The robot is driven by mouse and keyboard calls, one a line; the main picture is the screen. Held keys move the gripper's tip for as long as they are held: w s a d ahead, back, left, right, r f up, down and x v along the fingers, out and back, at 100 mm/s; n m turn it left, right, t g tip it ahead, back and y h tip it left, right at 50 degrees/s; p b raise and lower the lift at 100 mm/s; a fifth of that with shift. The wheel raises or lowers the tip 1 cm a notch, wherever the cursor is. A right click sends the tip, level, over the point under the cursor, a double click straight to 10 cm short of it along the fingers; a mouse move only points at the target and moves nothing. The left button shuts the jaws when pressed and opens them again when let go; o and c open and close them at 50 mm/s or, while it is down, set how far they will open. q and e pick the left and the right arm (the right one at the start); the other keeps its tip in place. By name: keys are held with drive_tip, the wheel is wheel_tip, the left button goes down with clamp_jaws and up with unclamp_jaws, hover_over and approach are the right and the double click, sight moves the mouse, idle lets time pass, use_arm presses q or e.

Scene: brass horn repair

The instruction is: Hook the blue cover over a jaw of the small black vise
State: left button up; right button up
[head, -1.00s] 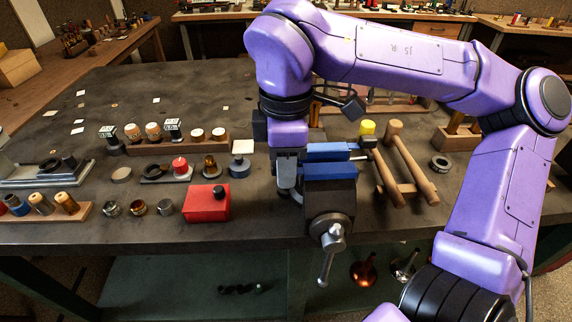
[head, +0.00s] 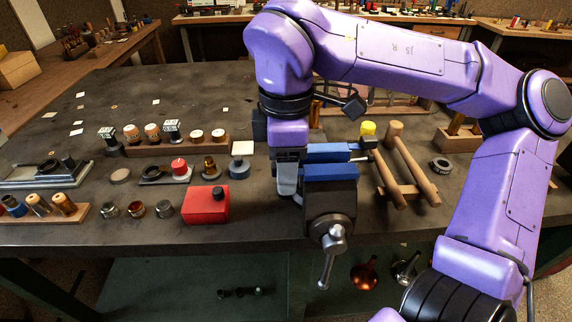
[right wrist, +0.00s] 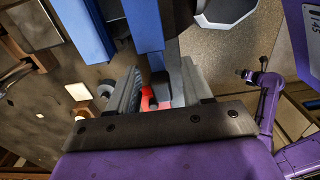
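The small black vise (head: 330,202) stands at the front edge of the bench in the head view. Two blue pieces lie side by side at its jaws, a rear one (head: 326,152) and a front one (head: 331,172). They also show in the right wrist view, one at the left (right wrist: 90,28) and one near the middle (right wrist: 143,24). My right gripper (head: 287,185) is just left of the vise. Firm contact cannot be seen. My left gripper is out of view.
A red box (head: 206,204) with a black knob stands left of the vise. Wooden mallets (head: 412,165) on a stand are close on its right. Small pots, rings and a wooden rack (head: 180,145) fill the left of the bench.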

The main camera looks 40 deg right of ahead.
wheel_tip(320, 180, up, 11)
drive_tip(key=shift+f, duration=0.2)
idle(0.4)
idle(0.5)
